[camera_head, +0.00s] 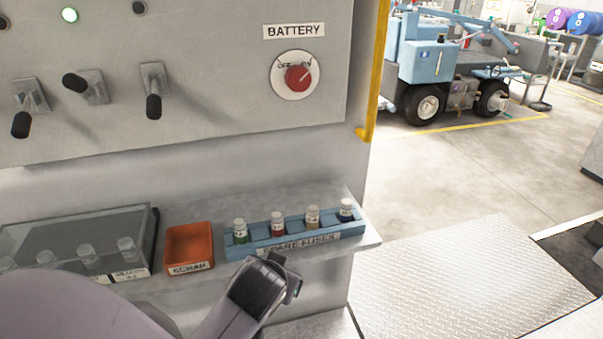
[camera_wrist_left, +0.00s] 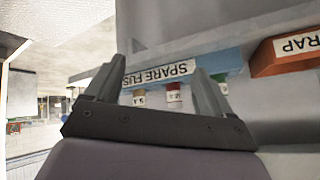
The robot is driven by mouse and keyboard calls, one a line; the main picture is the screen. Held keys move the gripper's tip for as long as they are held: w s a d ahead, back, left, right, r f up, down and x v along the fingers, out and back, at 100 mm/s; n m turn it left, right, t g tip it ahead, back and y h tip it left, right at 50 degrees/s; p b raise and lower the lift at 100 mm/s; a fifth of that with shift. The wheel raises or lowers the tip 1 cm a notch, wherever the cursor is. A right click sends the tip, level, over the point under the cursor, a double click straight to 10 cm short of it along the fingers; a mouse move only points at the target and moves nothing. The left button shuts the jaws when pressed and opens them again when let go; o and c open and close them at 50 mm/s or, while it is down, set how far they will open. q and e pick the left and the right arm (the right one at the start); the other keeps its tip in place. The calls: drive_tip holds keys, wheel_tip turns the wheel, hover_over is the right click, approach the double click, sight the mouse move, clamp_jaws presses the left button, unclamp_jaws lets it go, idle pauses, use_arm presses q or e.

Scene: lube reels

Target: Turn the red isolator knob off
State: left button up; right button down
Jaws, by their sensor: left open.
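The red isolator knob (camera_head: 298,78) sits on a round white plate on the grey panel, under the BATTERY label (camera_head: 294,31). An OFF mark shows at the plate's upper left, and the knob's pointer seems to aim to the upper right. My left gripper (camera_head: 284,272) is well below the knob, in front of the shelf by the spare fuse rack, touching nothing that I can see. In the left wrist view its two fingers (camera_wrist_left: 156,70) stand apart with nothing between them. The knob is outside the left wrist view. My right gripper is not in view.
The shelf holds a blue SPARE FUSES rack (camera_head: 268,242) with several fuses, an orange SCRAP bin (camera_head: 190,247) and a clear-lidded box (camera_head: 78,240). Black-handled switches (camera_head: 152,95) are left of the knob. A yellow rail (camera_head: 372,80) edges the panel. Room in front of the knob looks clear.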

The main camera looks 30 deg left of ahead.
use_arm(q)
drive_tip(key=w+a+r+n+t+y, duration=0.2)
drive_tip(key=w+r, duration=0.5)
drive_tip(key=w, duration=0.1)
drive_tip(key=n+t+y, duration=0.2)
drive_tip(key=n+y, duration=0.4)
drive_tip(key=y, duration=0.1)
approach(300, 84)
drive_tip(key=x, duration=0.3)
drive_tip(key=shift+p+x, duration=1)
drive_tip(key=shift+x, duration=2.2)
drive_tip(key=shift+r, duration=0.1)
drive_tip(key=c, duration=1.1)
